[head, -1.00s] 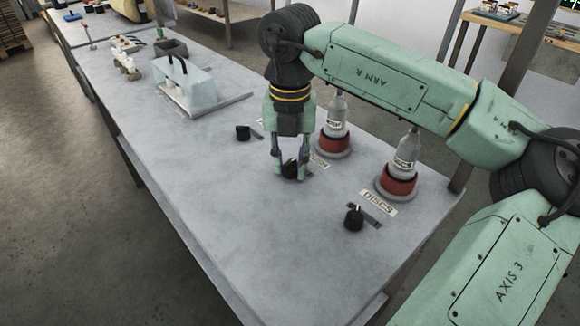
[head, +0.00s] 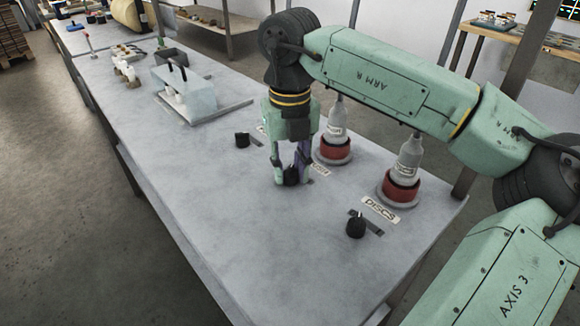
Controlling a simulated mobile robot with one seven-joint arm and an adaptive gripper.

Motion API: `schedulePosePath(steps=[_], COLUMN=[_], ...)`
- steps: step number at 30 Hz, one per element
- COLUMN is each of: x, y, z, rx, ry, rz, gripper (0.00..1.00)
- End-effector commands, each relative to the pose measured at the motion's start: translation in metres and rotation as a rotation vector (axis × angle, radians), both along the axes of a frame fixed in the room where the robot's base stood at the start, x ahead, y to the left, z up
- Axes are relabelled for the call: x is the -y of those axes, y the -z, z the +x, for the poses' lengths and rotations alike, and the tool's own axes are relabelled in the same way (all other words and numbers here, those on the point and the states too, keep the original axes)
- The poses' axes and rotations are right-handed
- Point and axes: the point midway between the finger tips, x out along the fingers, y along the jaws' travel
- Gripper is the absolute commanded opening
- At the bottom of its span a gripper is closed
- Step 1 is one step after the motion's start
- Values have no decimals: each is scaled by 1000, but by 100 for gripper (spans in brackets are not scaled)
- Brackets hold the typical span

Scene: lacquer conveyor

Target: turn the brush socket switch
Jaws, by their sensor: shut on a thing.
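My gripper (head: 290,174) points straight down over the light bench and is shut on the middle black knob (head: 291,177), with a finger at either side of it. This knob's label lies partly behind the fingers, and I cannot read it. A second black knob (head: 356,224) stands nearer, beside a plate marked DISCS (head: 381,209). A third black knob (head: 242,139) stands farther back to the left, with its label partly hidden by my gripper.
Two bottles on red round bases, one (head: 335,130) just right of my gripper and one (head: 404,172) behind the DISCS plate, stand close by. A clear-sided box (head: 187,97) stands farther back. The bench (head: 215,200) is bare at left and front.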

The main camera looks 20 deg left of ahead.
Motion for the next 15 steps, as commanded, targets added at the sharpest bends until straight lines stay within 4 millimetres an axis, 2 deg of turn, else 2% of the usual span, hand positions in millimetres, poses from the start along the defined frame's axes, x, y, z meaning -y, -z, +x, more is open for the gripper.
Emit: schedulePosePath(steps=[6,7,15], x=[0,0,0], y=[0,0,0], z=[0,0,0], rx=[1,1,0], ry=[1,1,1], rz=[0,0,0], gripper=[0,26,44])
